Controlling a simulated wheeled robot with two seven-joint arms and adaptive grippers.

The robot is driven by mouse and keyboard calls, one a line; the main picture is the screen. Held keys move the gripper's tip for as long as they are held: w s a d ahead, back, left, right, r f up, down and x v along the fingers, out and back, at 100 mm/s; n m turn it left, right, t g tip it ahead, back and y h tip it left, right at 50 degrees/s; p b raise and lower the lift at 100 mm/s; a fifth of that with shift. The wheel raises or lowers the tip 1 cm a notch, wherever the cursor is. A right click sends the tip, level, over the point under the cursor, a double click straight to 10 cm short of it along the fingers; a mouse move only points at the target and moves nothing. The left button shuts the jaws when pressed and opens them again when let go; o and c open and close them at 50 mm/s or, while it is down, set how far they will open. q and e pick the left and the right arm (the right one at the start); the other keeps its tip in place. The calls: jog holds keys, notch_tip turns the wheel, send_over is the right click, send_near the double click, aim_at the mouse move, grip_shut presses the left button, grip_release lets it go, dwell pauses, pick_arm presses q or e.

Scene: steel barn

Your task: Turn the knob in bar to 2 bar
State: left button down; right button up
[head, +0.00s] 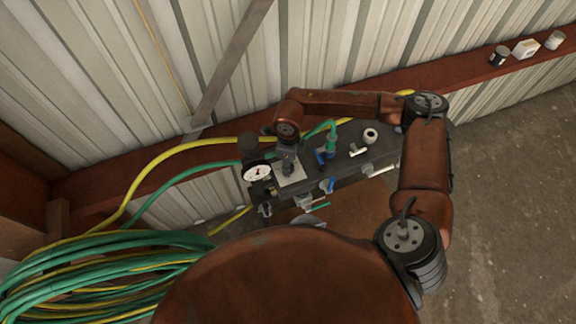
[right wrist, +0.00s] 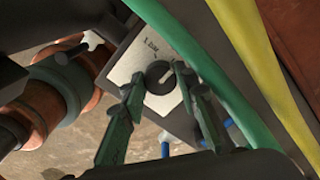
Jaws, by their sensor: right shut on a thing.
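A pale plate (right wrist: 127,62) with a printed "bar" label and a small mark carries a dark round knob (right wrist: 158,75). The label seems to read "1 bar", with the numeral hard to read. My right gripper (right wrist: 161,78) is shut on the knob, one green finger on each side. A light line shows on the knob's face; its setting is unclear. In the head view the plate (head: 292,178) is on the dark bench, with my right gripper (head: 288,160) over it hiding the knob. A white dial gauge (head: 257,173) stands left of it, too small to read. My left gripper is not in view.
A green hose (right wrist: 205,65) and a yellow hose (right wrist: 262,75) run close beside the plate. Coiled hoses (head: 95,270) lie at left. Cans stand on the far ledge.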

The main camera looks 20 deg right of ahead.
dwell(0.3)
jog(key=o, duration=1.1)
jog(key=shift+o, duration=0.2)
notch_tip(320, 180, up, 12)
